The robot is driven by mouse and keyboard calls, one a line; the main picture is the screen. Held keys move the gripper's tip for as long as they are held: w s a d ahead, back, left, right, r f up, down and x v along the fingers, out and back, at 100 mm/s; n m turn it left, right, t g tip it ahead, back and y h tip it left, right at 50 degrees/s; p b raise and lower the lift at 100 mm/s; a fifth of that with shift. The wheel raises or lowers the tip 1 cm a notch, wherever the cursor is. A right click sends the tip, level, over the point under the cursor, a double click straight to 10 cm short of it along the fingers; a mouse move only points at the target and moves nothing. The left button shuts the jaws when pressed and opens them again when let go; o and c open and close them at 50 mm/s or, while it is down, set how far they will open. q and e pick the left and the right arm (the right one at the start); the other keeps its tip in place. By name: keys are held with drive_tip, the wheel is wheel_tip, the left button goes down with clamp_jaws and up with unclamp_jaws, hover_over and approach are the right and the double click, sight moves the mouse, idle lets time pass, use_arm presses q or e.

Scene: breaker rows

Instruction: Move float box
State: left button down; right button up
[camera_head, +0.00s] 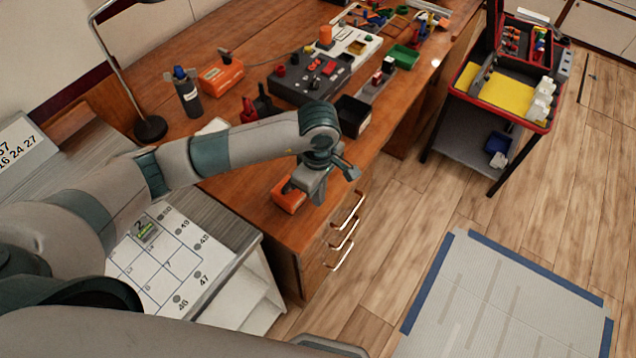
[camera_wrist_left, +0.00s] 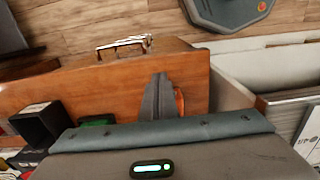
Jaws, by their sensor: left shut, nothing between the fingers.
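A small orange box (camera_head: 288,196) lies on the near right corner of the wooden desk. I cannot tell for sure that it is the float box. My left gripper (camera_head: 318,190) is shut and empty, in front of the orange box in the head view and partly hiding it. In the left wrist view the closed fingers (camera_wrist_left: 160,95) cover most of the orange box (camera_wrist_left: 180,102); only its edge shows. I cannot tell whether they touch. My right gripper is not in view.
A white numbered grid board (camera_head: 165,262) lies left of the desk drawers. A black open bin (camera_head: 352,117), a dark control panel (camera_head: 312,77), a bottle (camera_head: 187,95) and another orange box (camera_head: 220,75) stand farther back. A tool cart (camera_head: 475,135) stands right; open floor lies between.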

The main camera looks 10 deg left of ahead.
sight(292, 201)
use_arm(q)
wheel_tip(292, 201, down, 5)
drive_tip(key=shift+r+p, duration=0.2)
drive_tip(key=shift+p, duration=0.6)
drive_tip(key=a+p, duration=0.1)
drive_tip(key=w+a+p, duration=0.1)
drive_tip(key=shift+a, duration=0.4)
drive_tip(key=shift+w+a+f, duration=0.15)
drive_tip(key=shift+w+a, duration=0.05)
drive_tip(key=shift+a, duration=0.3)
